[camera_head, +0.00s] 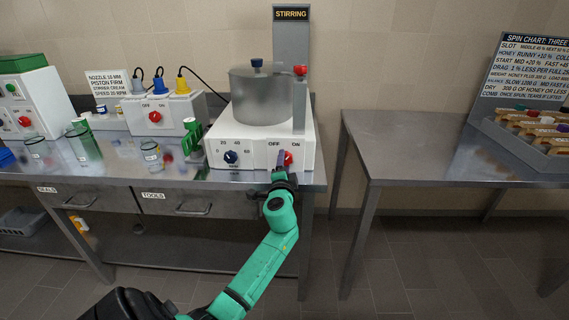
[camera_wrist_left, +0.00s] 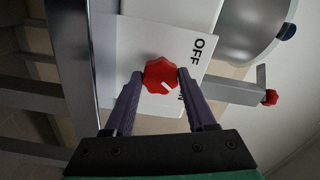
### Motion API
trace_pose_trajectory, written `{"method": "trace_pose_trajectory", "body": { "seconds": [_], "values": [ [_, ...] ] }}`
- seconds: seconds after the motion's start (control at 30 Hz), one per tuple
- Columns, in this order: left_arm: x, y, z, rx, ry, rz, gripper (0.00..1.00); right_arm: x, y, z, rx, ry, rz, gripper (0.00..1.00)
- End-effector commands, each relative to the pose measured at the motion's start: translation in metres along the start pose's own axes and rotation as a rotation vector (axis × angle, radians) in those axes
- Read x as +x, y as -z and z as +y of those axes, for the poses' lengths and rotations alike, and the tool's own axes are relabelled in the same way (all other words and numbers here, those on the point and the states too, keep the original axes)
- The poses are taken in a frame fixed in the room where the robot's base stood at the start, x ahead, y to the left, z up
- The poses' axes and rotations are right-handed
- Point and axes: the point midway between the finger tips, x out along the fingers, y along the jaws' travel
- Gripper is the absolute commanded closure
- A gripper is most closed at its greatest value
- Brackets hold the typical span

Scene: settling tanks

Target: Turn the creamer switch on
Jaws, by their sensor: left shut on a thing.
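The creamer is a white box (camera_head: 228,150) with a steel pot (camera_head: 262,95) on top and a sign reading "STIRRING" behind. Its switch is a red knob (camera_head: 289,159) on the front right, below OFF and ON labels. The knob also shows in the left wrist view (camera_wrist_left: 160,75), with its white mark pointing toward the partly hidden ON label and away from OFF. My left gripper (camera_head: 281,157) is at the knob. Its two fingers (camera_wrist_left: 160,82) are shut on the knob, one on each side. My right gripper is not in view.
A second table (camera_head: 400,140) stands right, across a gap.

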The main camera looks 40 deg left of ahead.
Motion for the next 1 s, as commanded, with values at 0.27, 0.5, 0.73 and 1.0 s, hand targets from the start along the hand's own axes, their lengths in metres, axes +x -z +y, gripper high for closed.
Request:
{"method": "trace_pose_trajectory", "body": {
  "seconds": [0.27, 0.5, 0.73, 1.0],
  "values": [
    [0.001, -0.002, -0.004, 0.009, 0.007, -0.005, 1.0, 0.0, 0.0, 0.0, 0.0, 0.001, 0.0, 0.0],
    [0.001, -0.002, -0.004, 0.008, 0.007, -0.004, 0.14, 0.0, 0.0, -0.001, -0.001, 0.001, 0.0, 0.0],
    [0.001, -0.001, -0.002, 0.007, 0.004, -0.002, 0.14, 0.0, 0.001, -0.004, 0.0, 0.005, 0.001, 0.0],
    [-0.026, -0.001, 0.0, 0.006, 0.001, 0.0, 0.14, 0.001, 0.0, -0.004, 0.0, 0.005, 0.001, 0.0]
  ]
}}
